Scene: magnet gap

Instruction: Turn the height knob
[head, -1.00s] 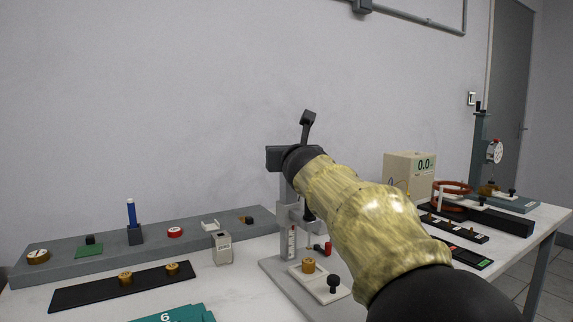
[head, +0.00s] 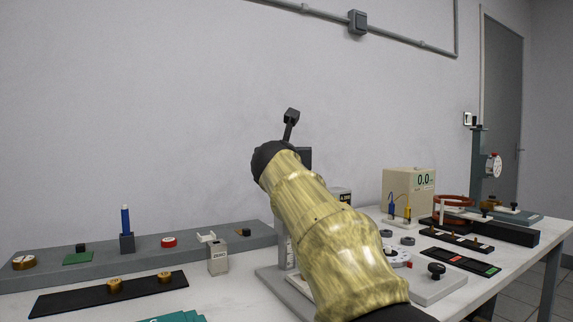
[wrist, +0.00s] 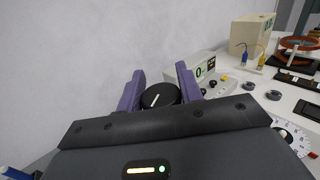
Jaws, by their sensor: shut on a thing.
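A round black knob (wrist: 160,96) with a white pointer line sits between the two purple fingers of my gripper (wrist: 160,90) in the wrist view. The fingers are shut on its sides. The pointer line leans slightly right of upright. The knob's mounting is hidden behind the dark gripper body. In the head view my arm covers the middle of the bench, and the knob and fingertips cannot be made out there.
A beige meter (head: 409,193) reading 0.0 stands right of my arm. A white dial (wrist: 293,137) lies near the gripper's right side. A black knob (head: 437,270) sits on a grey plate. A small block (head: 218,258) and black strip (head: 110,293) lie left.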

